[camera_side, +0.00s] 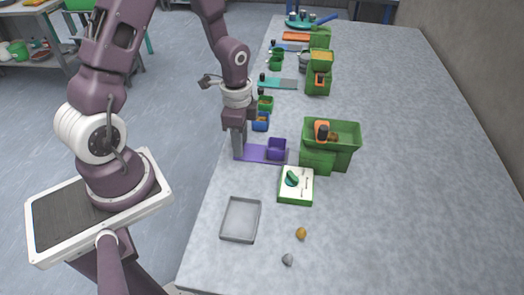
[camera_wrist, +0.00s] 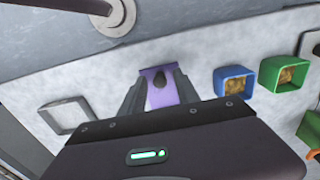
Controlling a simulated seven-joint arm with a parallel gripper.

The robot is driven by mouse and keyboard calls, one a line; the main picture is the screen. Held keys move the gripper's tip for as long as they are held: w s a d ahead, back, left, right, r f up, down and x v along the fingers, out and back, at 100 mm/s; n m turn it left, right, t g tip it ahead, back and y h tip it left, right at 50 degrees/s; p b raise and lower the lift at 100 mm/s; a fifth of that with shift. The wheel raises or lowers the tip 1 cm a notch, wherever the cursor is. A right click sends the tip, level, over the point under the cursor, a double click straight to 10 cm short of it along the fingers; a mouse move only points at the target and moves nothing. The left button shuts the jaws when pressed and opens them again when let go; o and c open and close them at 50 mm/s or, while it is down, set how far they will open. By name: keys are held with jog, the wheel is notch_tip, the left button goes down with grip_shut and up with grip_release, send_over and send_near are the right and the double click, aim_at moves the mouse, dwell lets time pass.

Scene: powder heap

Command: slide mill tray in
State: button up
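The mill tray (camera_side: 254,152) is a flat purple strip carrying a purple cup (camera_side: 277,148). It sticks out to the left from the green mill (camera_side: 345,157). My gripper (camera_side: 239,154) is pointed down at the tray's left end.
A green-edged board (camera_side: 296,197) with a green item, a grey shallow tray (camera_side: 240,220), a yellow lump (camera_side: 301,233) and a grey lump (camera_side: 287,259) lie nearer. Blue (camera_side: 261,122) and green (camera_side: 265,103) bins stand just beyond the gripper. The table's right side is clear.

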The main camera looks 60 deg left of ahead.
aim_at(281, 145)
jog(key=shift+c, duration=0.2)
grip_shut()
jog(key=shift+w+d, duration=3.65)
jog(key=shift+w, duration=0.05)
grip_release()
notch_tip(281, 145, up, 8)
jog(key=shift+f, duration=0.2)
